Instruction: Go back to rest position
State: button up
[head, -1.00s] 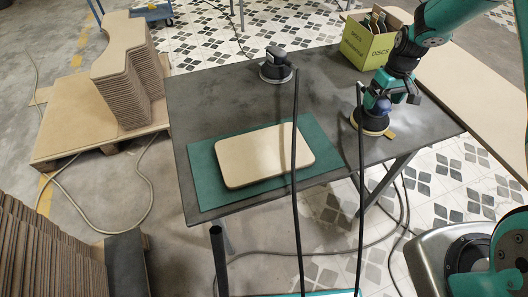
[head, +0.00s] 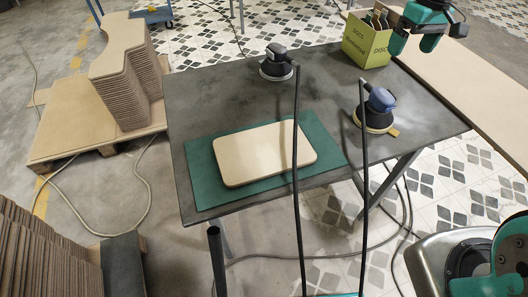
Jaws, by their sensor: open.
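My gripper (head: 414,45) is at the upper right of the head view, raised above the right part of the table, near the disc box. It is open and empty. A sander with a blue top (head: 378,105) stands on the right side of the dark table (head: 220,100), on or beside a small yellow piece, apart from my gripper. A second, black and grey sander (head: 276,64) stands at the table's back. A beige rounded board (head: 262,153) lies on a green mat (head: 203,185) at the table's front.
A green-yellow disc box (head: 366,45) stands at the back right corner. Hoses hang from both sanders across the table front. Stacked curved boards (head: 130,85) sit on a pallet at left, more stacked boards (head: 40,250) at lower left. A long beige board (head: 480,95) lies at right.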

notch_tip(320, 180, up, 2)
jog(key=shift+r, duration=0.1)
dwell(0.4)
jog(key=s+a+r+n+y, duration=0.1)
jog(key=s+a+r+n, duration=0.35)
jog(key=s+a, duration=1.05)
jog(key=s+a+y, duration=0.1)
jog(key=s+a, duration=0.3)
jog(key=s, duration=0.5)
jog(key=s+a+y, duration=0.1)
jog(key=s+a, duration=0.3)
jog(key=s, duration=0.4)
jog(key=shift+s+a+r+y, duration=0.2)
jog(key=shift+s+a+y, duration=0.1)
jog(key=shift+s+a, duration=0.05)
jog(key=shift+c, duration=0.3)
